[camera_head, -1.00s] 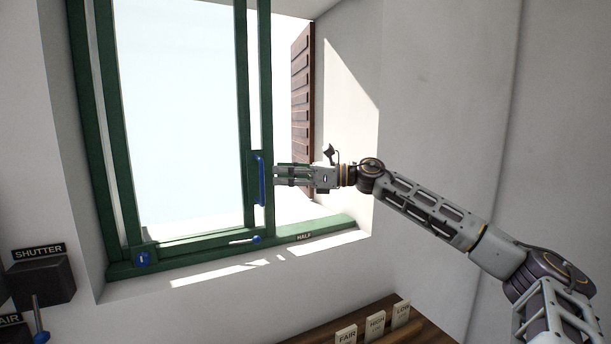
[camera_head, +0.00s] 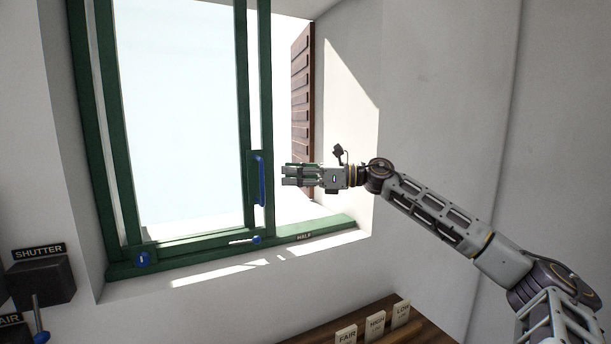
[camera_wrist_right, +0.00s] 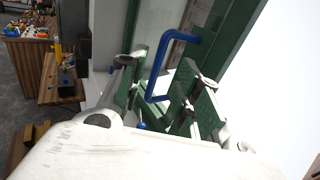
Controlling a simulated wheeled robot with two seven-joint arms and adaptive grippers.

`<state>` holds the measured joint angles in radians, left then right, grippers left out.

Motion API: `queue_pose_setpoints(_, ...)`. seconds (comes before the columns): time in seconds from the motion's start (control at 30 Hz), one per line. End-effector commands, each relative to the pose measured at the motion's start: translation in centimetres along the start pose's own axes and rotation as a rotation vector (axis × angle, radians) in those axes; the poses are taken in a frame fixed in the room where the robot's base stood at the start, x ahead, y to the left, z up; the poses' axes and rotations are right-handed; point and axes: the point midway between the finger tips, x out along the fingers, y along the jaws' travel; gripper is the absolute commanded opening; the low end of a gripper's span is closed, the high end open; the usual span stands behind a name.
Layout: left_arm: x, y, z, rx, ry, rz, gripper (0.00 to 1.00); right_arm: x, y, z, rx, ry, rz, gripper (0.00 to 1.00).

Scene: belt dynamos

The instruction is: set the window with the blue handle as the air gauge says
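The green-framed window (camera_head: 121,160) stands in a wall recess in the head view. Its blue upright bar handle (camera_head: 262,181) is on the sash's right stile; it also shows in the wrist view (camera_wrist_right: 156,80). The sash is partway along the frame, with an opening to its right. My right gripper (camera_head: 284,176) is just right of the handle, apart from it, with fingers spread and nothing held. A HALF label (camera_head: 304,237) is on the lower rail, right of the sash. No gauge dial is in view. My left gripper is out of view.
A blue-knobbed latch (camera_head: 256,240) is at the sash's lower right. A SHUTTER box (camera_head: 40,280) with a lever is at lower left, above a cut-off label ending in AIR (camera_head: 10,320). Cards reading FAIR, HIGH and LOW (camera_head: 375,326) stand on a wooden surface below. A brown shutter (camera_head: 301,110) is outside.

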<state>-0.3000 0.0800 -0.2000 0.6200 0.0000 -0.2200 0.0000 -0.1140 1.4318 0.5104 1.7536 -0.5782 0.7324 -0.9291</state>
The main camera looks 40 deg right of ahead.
Motion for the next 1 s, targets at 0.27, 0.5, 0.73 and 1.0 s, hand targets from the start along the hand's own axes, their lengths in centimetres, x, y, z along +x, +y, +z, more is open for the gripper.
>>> queue_pose_setpoints(0.27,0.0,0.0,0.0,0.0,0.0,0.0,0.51,-1.6,0.0,0.1,-0.001,-0.003,0.0,0.33)
queue_pose_setpoints(0.5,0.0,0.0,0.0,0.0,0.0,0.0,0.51,-2.9,0.0,0.0,-0.001,-0.001,-0.001,0.33)
queue_pose_setpoints(0.73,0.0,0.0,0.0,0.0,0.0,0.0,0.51,-3.3,0.0,0.0,-0.001,0.0,-0.003,0.33)
queue_pose_setpoints(1.0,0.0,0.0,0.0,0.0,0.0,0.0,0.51,-3.3,0.0,0.0,-0.001,0.001,-0.002,0.33)
